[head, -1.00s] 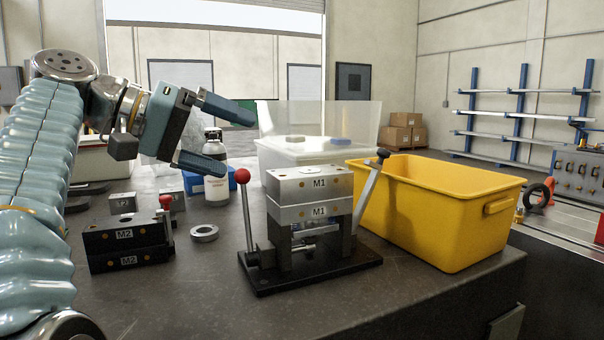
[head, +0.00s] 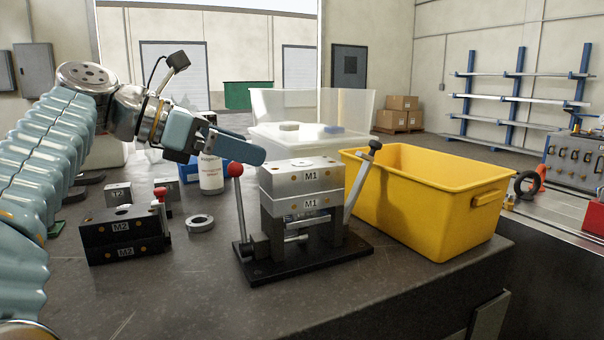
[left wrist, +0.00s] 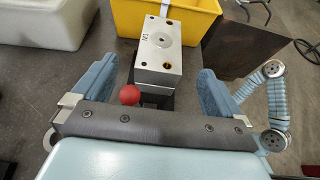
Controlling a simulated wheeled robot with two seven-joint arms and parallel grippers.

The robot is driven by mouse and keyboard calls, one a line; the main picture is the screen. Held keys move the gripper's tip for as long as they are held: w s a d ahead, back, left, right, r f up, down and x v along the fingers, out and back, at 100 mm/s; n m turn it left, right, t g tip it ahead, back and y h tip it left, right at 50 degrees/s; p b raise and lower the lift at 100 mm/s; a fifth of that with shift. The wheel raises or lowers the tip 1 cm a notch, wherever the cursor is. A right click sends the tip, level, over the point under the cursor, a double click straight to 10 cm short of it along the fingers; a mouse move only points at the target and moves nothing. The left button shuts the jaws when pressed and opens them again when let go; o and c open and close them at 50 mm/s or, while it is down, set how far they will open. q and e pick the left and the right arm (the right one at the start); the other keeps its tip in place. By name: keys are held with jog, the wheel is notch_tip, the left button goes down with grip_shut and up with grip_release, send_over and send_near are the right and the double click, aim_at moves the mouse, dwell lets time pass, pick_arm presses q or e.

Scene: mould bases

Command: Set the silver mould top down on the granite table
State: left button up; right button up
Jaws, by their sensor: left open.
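The silver mould top (head: 302,176), marked M1, lies on the matching silver lower block (head: 300,203) in a stand on a black base plate (head: 310,258). My left gripper (head: 252,148) is open and empty, above and to the left of the mould top in the head view. In the left wrist view the silver mould top (left wrist: 160,42) lies ahead, between the lines of the two spread blue fingers and apart from both. The granite table (head: 190,295) is dark grey, with bare room in front of the stand. My right gripper is not in view.
A red-knobbed lever (head: 236,170) stands left of the mould, and a black-tipped lever (head: 362,180) leans right. A yellow bin (head: 430,215) stands at right. Black M2 blocks (head: 122,235) and a metal ring (head: 200,223) are at left. A white bottle (head: 211,175) stands behind.

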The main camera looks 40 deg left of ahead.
aim_at(298, 164)
pick_arm(q)
jog(key=x, duration=1)
jog(key=shift+w+d, duration=0.1)
jog(key=shift+r, duration=0.15)
grip_shut()
jog(key=shift+r, duration=1.5)
jog(key=s+d+r, duration=0.9)
jog(key=s, duration=0.2)
jog(key=shift+r, duration=0.35)
